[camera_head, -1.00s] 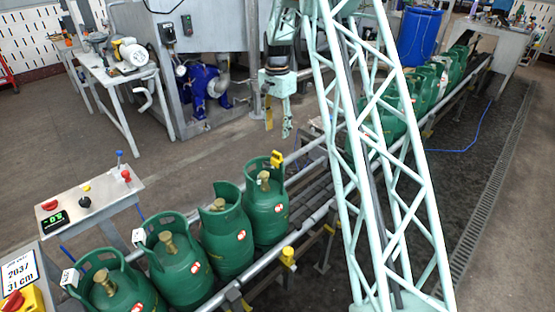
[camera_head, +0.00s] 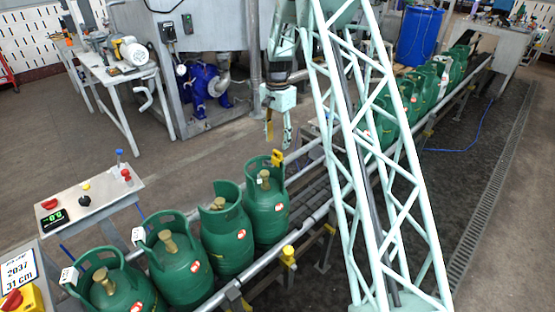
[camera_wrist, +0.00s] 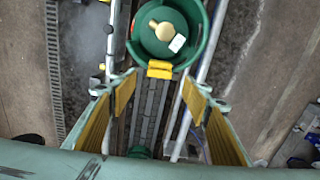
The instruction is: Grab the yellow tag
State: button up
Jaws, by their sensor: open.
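The yellow tag (camera_head: 277,158) is at the collar of the rearmost green cylinder (camera_head: 267,217) in the near row. In the wrist view the yellow tag (camera_wrist: 160,69) sits at the rim of that cylinder (camera_wrist: 190,12), a little above picture centre. My gripper (camera_head: 278,133) hangs above and behind the tag in the head view, apart from it. In the wrist view my gripper (camera_wrist: 161,96) is open, with its yellow-padded fingers wide apart to the left and right. The tag lies between and beyond the fingertips. Nothing is between the pads.
Several green cylinders stand along the conveyor, with its metal rail (camera_head: 325,208) beside them. A white label (camera_wrist: 177,43) is on the cylinder top. A yellow fitting (camera_head: 288,254) is on the rail. A control panel (camera_head: 95,203) stands left.

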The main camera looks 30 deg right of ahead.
aim_at(278, 152)
jog(key=shift+f, duration=1.2)
jog(key=shift+f, duration=0.1)
jog(key=shift+f+b, duration=0.55)
jog(key=shift+f, duration=1.95)
jog(key=shift+s, duration=0.1)
jog(key=c, duration=0.8)
